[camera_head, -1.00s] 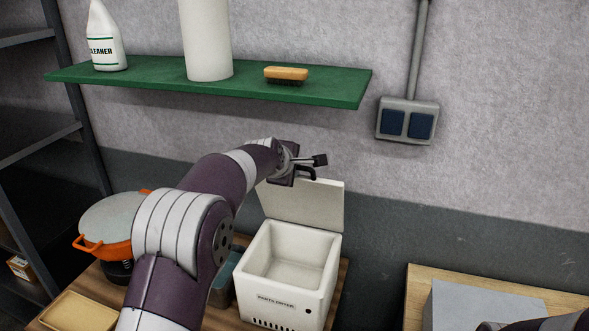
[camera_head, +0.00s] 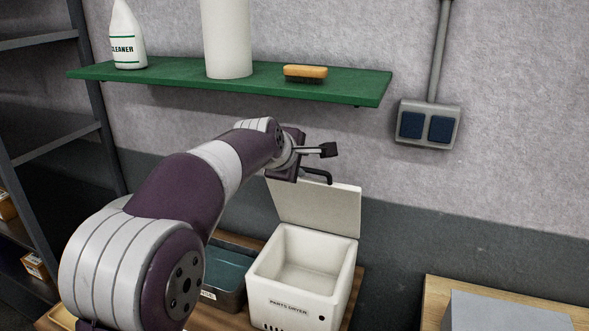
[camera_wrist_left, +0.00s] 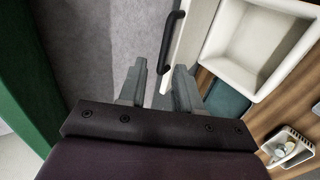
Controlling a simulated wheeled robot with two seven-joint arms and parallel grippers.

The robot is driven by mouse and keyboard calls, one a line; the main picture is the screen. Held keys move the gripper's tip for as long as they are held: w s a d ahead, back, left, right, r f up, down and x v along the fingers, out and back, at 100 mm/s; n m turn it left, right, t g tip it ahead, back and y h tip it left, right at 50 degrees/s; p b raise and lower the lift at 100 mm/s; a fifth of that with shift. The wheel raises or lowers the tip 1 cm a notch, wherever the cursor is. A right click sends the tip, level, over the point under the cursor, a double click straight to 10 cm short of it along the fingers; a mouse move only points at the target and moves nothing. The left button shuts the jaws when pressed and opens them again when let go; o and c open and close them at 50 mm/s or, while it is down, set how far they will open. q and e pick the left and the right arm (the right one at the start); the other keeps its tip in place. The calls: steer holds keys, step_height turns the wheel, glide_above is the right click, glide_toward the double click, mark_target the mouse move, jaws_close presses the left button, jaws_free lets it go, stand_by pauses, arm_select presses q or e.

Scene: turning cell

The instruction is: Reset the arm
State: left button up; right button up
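The white parts dryer (camera_head: 262,287) stands on a wooden table with its lid (camera_head: 335,208) raised and its tub empty. The lid's black handle (camera_head: 318,174) is at its upper edge. My left gripper (camera_head: 327,150) is just above the handle in the head view. In the left wrist view the two fingers (camera_wrist_left: 160,72) are apart with nothing gripped between them. The handle (camera_wrist_left: 171,45) shows just past the fingertips, close to them; whether they touch cannot be told. My right gripper is out of view.
A green shelf (camera_head: 350,86) above the arm holds a cleaner bottle (camera_head: 126,38), a white cylinder (camera_head: 227,38) and a brush (camera_head: 305,72). A teal tray (camera_head: 228,267) sits left of the dryer. A grey box (camera_head: 505,313) is on another table at right.

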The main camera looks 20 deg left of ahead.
arm_select(q)
steer(key=shift+v, duration=1.2)
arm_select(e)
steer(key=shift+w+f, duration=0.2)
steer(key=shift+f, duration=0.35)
arm_select(q)
steer(key=shift+r, duration=0.1)
steer(key=s+f+m+g, duration=0.3)
steer(key=s+f+m, duration=0.25)
steer(key=f, duration=0.45)
steer(key=s+f+m+g, duration=0.2)
steer(key=s+f+m, duration=0.3)
steer(key=f+m, duration=0.3)
steer(key=s+f+m+g+y+b, duration=0.1)
steer(key=s+f+m+g, duration=0.3)
steer(key=s+f, duration=0.9)
steer(key=s, duration=0.4)
steer(key=shift+s+d+g+b, duration=0.15)
steer(key=shift+d+g+b, duration=0.15)
steer(key=shift+d+g, duration=0.1)
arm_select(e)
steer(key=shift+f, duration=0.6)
